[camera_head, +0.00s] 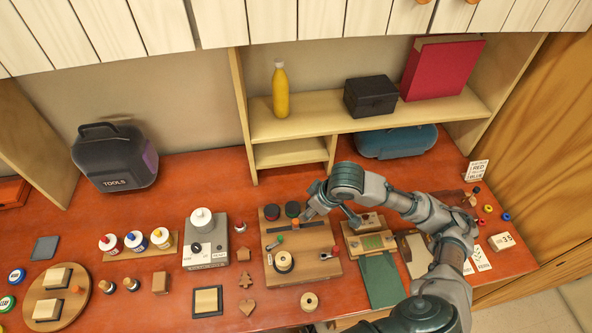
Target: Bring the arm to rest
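My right arm (438,215) reaches in from the lower right and bends left across the table. Its gripper (308,213) hangs over the upper part of a wooden board (312,263), close to a dark round pad (292,209) and a dark bar with an orange part (283,228). The fingertips are small and partly merged with the things behind them, so I cannot tell whether they are open, shut or touching anything. My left gripper is not in view.
The red-brown table (180,298) is crowded. A grey device (206,252) stands left of the board, and a green mat (381,279) lies to its right. A shelf (320,112) with a yellow bottle (280,92) rises behind. A black tool bag (115,160) stands at back left.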

